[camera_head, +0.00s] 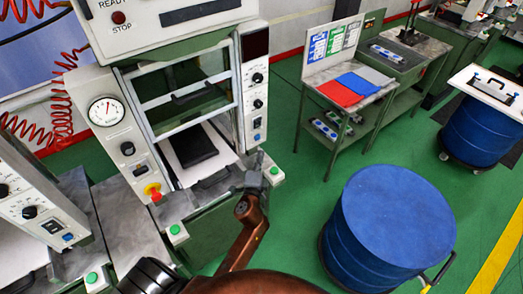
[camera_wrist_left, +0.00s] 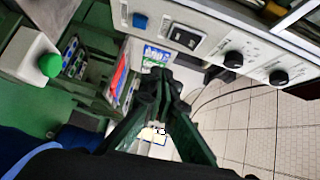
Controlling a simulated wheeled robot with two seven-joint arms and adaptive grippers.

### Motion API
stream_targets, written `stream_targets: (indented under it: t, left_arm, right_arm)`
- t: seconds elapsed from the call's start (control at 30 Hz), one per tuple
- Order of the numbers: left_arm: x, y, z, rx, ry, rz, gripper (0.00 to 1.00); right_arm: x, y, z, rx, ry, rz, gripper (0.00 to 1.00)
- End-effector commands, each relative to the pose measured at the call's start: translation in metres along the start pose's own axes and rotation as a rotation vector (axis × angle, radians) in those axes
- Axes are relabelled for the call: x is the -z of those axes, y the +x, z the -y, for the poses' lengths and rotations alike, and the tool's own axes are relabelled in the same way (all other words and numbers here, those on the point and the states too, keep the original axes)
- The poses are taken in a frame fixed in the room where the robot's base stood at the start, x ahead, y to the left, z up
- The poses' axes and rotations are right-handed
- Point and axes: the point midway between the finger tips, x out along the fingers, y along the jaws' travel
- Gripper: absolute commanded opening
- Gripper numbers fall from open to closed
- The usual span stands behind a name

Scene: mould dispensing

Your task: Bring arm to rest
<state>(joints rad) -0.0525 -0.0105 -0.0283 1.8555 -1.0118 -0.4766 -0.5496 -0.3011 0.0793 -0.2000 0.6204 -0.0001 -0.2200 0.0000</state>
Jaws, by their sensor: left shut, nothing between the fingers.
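My left arm, brown, reaches up from the bottom of the head view. My left gripper (camera_head: 257,174) is at the front right corner of the press machine, close to its right green button (camera_head: 274,170). Its small dark shape blends into the machine there. In the left wrist view the dark fingers of the left gripper (camera_wrist_left: 163,82) come together and hold nothing. The machine's control panel (camera_wrist_left: 225,45) is just beyond them. Whether the gripper touches the machine cannot be told. My right gripper is not in view.
The press (camera_head: 190,100) has a black mould (camera_head: 192,147) on its white plate. A blue drum (camera_head: 395,215) stands to the right. A side table (camera_head: 340,100) with red and blue sheets is behind. Green floor (camera_head: 295,225) is clear between press and drum.

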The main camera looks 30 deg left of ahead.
Motion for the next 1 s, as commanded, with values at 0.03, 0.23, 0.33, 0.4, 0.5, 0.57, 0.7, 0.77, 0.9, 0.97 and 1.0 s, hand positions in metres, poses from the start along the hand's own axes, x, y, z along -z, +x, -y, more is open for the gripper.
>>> stream_targets:
  t: [0.03, 0.23, 0.33, 0.4, 0.5, 0.57, 0.7, 0.77, 0.9, 0.97, 1.0]
  left_arm:
    - [0.0, -0.002, 0.0, 0.0, 0.0, 0.0, 0.0]
    - [0.0, -0.002, 0.0, 0.0, 0.0, 0.0, 0.0]
    - [0.0, -0.002, 0.0, 0.0, 0.0, 0.0, 0.0]
    - [0.0, -0.002, 0.0, 0.0, 0.001, 0.0, 0.0]
    - [0.0, -0.002, 0.0, 0.0, 0.001, 0.0, 0.0]
    - [0.0, -0.002, -0.001, 0.0, 0.0, 0.0, 0.0]
    - [0.001, 0.0, -0.024, -0.04, -0.015, -0.01, 0.0]
    - [0.003, 0.001, -0.05, -0.084, -0.036, -0.02, 0.0]
    - [0.004, -0.004, -0.141, -0.241, -0.114, -0.042, 0.0]
    - [0.002, -0.011, -0.186, -0.318, -0.157, -0.044, 0.0]
    - [0.001, -0.017, -0.214, -0.367, -0.186, -0.042, 0.0]
  right_arm:
    - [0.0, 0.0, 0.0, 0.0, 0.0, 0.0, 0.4]
    - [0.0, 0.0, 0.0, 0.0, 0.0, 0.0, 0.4]
    - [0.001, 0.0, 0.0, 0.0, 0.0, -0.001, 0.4]
    - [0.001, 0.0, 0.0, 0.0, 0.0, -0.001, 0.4]
    - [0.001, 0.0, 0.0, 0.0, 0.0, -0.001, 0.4]
    - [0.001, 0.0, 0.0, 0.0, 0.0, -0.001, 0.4]
    - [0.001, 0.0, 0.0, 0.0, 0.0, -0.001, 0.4]
    - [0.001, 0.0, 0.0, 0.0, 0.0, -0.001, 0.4]
    - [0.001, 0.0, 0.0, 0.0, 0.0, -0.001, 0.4]
    - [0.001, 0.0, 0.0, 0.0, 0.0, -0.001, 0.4]
    - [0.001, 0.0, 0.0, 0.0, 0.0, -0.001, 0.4]
